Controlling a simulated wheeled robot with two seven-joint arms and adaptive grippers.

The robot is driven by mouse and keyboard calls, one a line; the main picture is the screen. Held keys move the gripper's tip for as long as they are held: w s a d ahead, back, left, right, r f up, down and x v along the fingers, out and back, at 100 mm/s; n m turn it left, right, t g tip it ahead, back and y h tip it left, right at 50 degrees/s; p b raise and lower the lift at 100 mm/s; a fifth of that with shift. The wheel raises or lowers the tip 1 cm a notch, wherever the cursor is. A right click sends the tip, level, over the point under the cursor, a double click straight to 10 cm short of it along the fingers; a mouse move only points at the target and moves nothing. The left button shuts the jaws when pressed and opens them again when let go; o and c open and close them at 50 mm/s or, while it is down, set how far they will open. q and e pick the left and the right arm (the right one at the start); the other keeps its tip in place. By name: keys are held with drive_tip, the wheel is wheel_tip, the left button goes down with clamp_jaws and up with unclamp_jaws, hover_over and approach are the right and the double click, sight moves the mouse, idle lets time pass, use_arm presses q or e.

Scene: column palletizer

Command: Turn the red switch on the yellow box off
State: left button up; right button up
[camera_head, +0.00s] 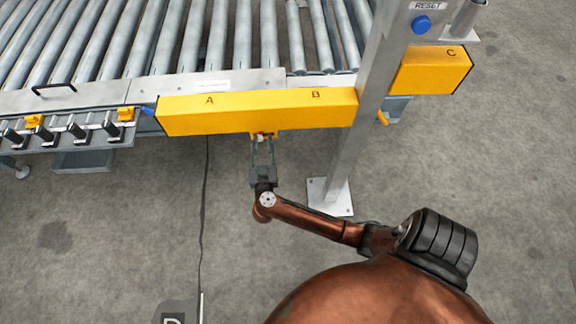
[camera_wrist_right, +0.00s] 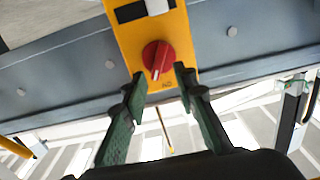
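The red switch (camera_wrist_right: 157,57) shows in the right wrist view as a round knob with a raised grip and a white mark near its lower edge. It sits on a yellow panel (camera_wrist_right: 176,35) of the yellow box. In the head view the yellow box (camera_head: 258,113) is a long bar marked A and B; only a small bit of red shows at its lower edge. My right gripper (camera_head: 263,140) is at that edge. In the wrist view my right gripper (camera_wrist_right: 160,74) is open, its fingertips just below the knob's left and right sides. My left gripper is not in view.
A roller conveyor (camera_head: 190,45) lies behind the yellow box. A grey post (camera_head: 372,100) with a blue RESET button (camera_head: 421,25) stands to the right of my gripper, on a white foot plate (camera_head: 330,197). A dark cable (camera_head: 204,215) runs along the floor. Floor in front is mostly clear.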

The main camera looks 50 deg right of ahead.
use_arm(q)
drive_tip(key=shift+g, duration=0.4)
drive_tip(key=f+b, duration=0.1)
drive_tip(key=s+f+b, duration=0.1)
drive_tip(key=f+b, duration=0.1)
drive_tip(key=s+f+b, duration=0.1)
drive_tip(key=b, duration=0.1)
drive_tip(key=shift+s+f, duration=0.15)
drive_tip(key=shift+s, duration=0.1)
use_arm(e)
drive_tip(key=s+a+f+n+t+y, duration=0.3)
drive_tip(key=s+a+f+n+y, duration=0.2)
drive_tip(key=s, duration=0.5)
drive_tip(key=s+a+f+n+t+y, duration=0.2)
drive_tip(key=s+a+f+n+y, duration=0.3)
drive_tip(key=s+a+f+y, duration=0.3)
drive_tip(key=s+f+y, duration=0.1)
drive_tip(key=s+f, duration=0.1)
drive_tip(key=s, duration=0.1)
drive_tip(key=shift+a+f+t, duration=0.15)
drive_tip(key=shift+f+t, duration=0.25)
